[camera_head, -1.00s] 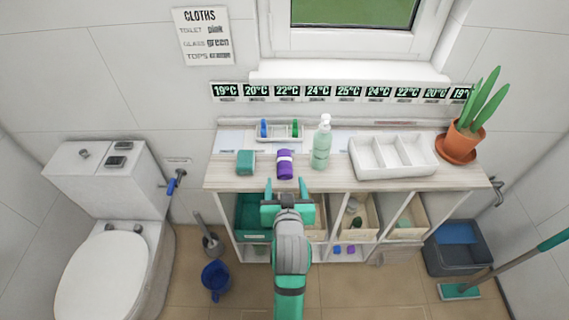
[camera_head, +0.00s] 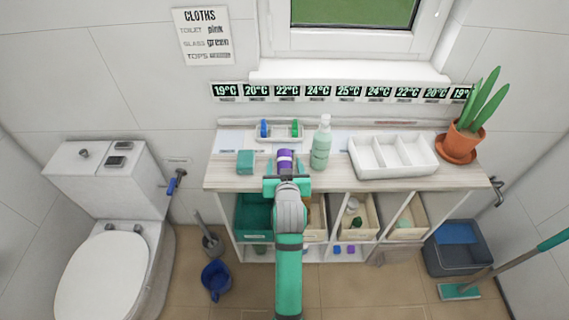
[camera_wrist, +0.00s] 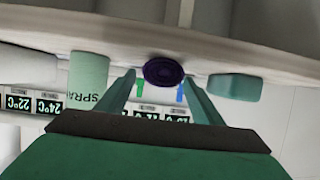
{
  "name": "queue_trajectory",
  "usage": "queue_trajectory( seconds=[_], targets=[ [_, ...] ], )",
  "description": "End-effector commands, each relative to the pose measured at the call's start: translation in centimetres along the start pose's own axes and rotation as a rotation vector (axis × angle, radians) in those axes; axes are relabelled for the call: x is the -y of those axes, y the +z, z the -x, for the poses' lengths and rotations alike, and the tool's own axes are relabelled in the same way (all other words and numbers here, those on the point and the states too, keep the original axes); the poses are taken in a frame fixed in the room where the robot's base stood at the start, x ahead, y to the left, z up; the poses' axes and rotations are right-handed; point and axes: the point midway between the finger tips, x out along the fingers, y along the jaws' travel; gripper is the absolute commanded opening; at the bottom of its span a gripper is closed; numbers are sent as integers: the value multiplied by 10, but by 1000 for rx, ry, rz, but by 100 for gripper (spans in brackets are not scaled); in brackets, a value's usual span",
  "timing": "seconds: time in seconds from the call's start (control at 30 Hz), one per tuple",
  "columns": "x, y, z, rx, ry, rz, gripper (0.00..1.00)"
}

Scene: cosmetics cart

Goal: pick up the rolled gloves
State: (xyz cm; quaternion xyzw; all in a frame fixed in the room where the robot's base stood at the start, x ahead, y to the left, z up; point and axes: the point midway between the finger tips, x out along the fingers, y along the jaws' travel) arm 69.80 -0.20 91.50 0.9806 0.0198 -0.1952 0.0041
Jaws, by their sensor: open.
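The rolled gloves (camera_head: 285,157) are a purple roll with a pale band, lying on the wooden cart top in the head view. In the wrist view the roll's dark purple round end (camera_wrist: 164,72) shows between the two fingers. My gripper (camera_head: 286,178) is open at the front edge of the cart top, just in front of the roll. In the wrist view my gripper (camera_wrist: 158,85) has one finger on each side of the roll, with gaps to both. My gripper hides the near part of the roll in the head view.
A teal block (camera_head: 246,162) sits left of the roll, and a green spray bottle (camera_head: 321,143) stands to the right. Behind is a small tray (camera_head: 280,138) with blue and green items. A white divided tray (camera_head: 393,157) and potted plant (camera_head: 463,141) stand farther right.

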Motion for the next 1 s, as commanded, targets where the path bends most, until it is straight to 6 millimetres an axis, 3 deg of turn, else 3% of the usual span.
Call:
queue_trajectory(
  seconds=[0.13, 0.37, 0.57, 1.0],
  targets=[
    [0, 0, -12, -1, 0, 1, 61],
    [0, 0, -12, -1, 0, 0, 61],
    [0, 0, -12, 0, -1, 0, 16],
    [0, -5, -10, -1, -1, 0, 16]
  ],
)
